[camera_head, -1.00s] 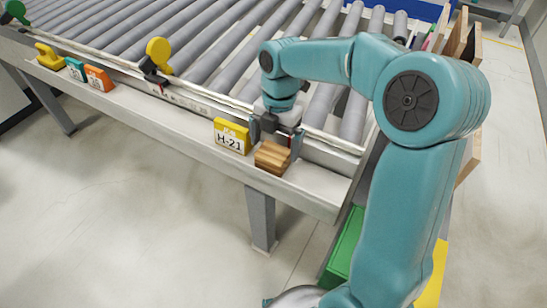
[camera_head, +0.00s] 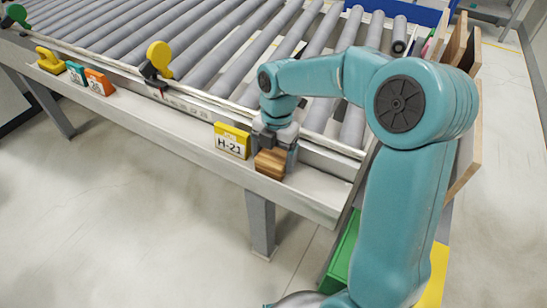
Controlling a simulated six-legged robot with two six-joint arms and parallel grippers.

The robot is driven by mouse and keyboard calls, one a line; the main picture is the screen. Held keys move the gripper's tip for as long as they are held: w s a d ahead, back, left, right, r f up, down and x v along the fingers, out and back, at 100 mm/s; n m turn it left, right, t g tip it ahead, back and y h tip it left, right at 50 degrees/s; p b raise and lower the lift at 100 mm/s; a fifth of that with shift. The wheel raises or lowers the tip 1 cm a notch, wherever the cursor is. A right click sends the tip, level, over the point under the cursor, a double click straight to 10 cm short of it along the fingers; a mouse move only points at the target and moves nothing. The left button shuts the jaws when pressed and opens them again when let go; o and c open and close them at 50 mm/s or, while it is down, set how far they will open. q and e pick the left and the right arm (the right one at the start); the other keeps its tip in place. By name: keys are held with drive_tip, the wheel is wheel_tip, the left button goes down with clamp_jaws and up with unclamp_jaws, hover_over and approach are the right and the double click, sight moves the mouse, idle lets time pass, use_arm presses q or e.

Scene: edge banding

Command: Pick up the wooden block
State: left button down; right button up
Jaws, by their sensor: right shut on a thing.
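The wooden block (camera_head: 270,164) is brown and sits at the front ledge of the roller conveyor, just right of the yellow H-21 sign. My right gripper (camera_head: 273,150) reaches down over it from above and is shut on it. The gripper hides the block's top and back. I cannot tell whether the block is touching the ledge or slightly above it. My left gripper is not in view.
The yellow H-21 sign (camera_head: 231,140) stands close to the left of the block. Orange (camera_head: 99,82) and teal (camera_head: 76,72) signs stand farther left on the ledge (camera_head: 150,108). Rollers (camera_head: 220,57) lie behind. Wooden boards (camera_head: 466,140) and a green bin (camera_head: 341,251) are at the right.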

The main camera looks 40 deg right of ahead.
sight(273, 156)
wheel_tip(273, 156, up, 20)
drive_tip(key=p, duration=0.3)
drive_tip(key=w+a+f+m+t, duration=0.1)
drive_tip(key=w+a+f+m, duration=0.3)
drive_tip(key=a+f+m, duration=0.3)
drive_tip(key=w+a+f+m+h, duration=0.1)
drive_tip(key=w+a+f+m, duration=0.4)
drive_tip(key=m, duration=0.9)
drive_tip(key=a+f, duration=0.3)
drive_tip(key=f, duration=0.2)
drive_tip(key=shift+w+a+f+t, duration=0.2)
drive_tip(key=shift+a+f+t, duration=0.05)
drive_tip(key=shift+f+t, duration=0.15)
